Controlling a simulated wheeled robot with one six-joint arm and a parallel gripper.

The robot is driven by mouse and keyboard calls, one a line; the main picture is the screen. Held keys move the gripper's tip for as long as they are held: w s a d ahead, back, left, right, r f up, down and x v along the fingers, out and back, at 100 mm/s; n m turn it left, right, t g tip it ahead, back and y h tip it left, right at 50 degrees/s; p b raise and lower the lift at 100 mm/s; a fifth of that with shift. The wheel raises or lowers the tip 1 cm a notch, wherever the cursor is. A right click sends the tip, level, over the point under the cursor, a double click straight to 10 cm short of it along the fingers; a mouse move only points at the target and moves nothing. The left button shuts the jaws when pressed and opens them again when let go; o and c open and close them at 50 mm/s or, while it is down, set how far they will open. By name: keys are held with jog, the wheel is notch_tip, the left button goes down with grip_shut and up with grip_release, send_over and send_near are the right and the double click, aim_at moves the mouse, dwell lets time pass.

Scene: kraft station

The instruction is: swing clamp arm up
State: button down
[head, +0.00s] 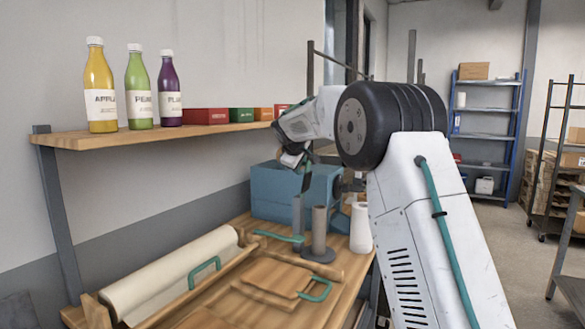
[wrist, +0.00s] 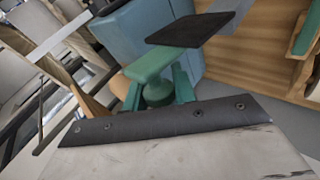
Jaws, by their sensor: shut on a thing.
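My gripper (head: 304,180) hangs at the end of my arm, in front of the blue bin and above the back of the workbench. It is shut. What lies between its fingers is small and mostly hidden in the head view; it appears to be the clamp arm. A grey upright bar (head: 298,213) stands just below the gripper, beside a flat green bar (head: 278,237). In the wrist view, green parts and a dark flat pad (wrist: 190,29) fill the middle, with a grey strip (wrist: 229,22) against the pad. The exact contact is unclear.
The blue bin (head: 268,195) stands behind the gripper. A paper roll (head: 172,271) and wooden boards cover the front bench. A bottle shelf (head: 180,135) juts out above left.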

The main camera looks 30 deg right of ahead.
jog(key=shift+w+a+f, duration=0.15)
jog(key=shift+w+a, duration=0.1)
dwell(0.3)
jog(key=c, duration=1.2)
grip_release()
jog(key=shift+o, duration=0.2)
jog(key=v, duration=0.7)
jog(key=shift+s+a+r, duration=0.15)
jog(key=shift+s+r, duration=0.05)
jog(key=shift+r, duration=0.1)
